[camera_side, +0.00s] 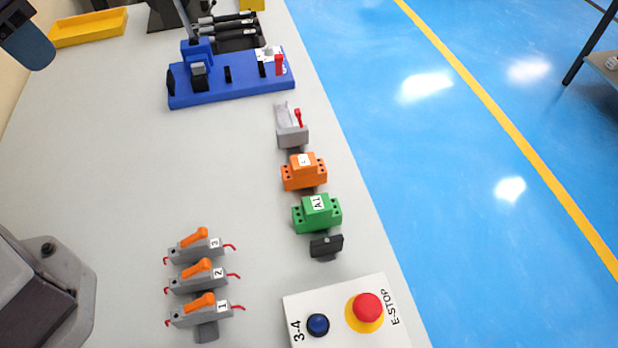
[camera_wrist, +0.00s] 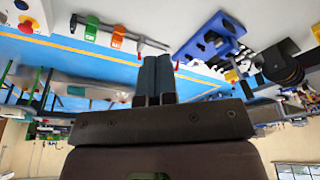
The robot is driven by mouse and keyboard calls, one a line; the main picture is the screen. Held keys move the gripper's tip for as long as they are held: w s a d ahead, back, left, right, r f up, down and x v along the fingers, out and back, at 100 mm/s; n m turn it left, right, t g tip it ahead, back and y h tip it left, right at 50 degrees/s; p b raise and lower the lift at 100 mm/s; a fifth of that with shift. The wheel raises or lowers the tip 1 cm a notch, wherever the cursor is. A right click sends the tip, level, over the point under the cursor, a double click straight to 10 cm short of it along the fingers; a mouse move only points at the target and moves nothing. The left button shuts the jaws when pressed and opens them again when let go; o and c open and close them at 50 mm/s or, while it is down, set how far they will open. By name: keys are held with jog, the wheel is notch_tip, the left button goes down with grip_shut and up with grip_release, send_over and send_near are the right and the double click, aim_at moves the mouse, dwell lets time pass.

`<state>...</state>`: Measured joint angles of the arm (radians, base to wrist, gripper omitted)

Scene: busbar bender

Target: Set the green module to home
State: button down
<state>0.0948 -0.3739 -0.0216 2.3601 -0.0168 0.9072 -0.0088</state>
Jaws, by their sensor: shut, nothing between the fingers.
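The green module (camera_side: 317,212) is a small block marked A1 in the side view. It stands on the grey table near its right edge, between the orange module (camera_side: 303,171) and a small black block (camera_side: 326,246). In the wrist view, which is upside down, the green module (camera_wrist: 91,28) shows small at the upper left, beside the orange module (camera_wrist: 118,36). My gripper (camera_wrist: 155,58) shows in the wrist view with its two dark fingers together and nothing between them. It is well apart from the green module. The fingers are not seen in the side view.
Three grey switches with orange levers (camera_side: 203,275) sit left of the modules. A control box with an E-stop (camera_side: 367,307) stands in front. Behind are a grey piece with a red lever (camera_side: 291,133), a blue fixture (camera_side: 232,86) and a yellow tray (camera_side: 88,27). The table's left middle is clear.

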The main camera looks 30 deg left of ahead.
jog(key=w+d+f+n+g, duration=0.1)
jog(key=w+d+f+g, duration=0.2)
jog(key=w+d+f, duration=0.45)
jog(key=n+g+h, duration=0.3)
jog(key=n, duration=0.6)
send_near(315, 211)
jog(key=w+a, duration=0.3)
jog(key=x, duration=0.8)
jog(key=shift+s+d, duration=1.45)
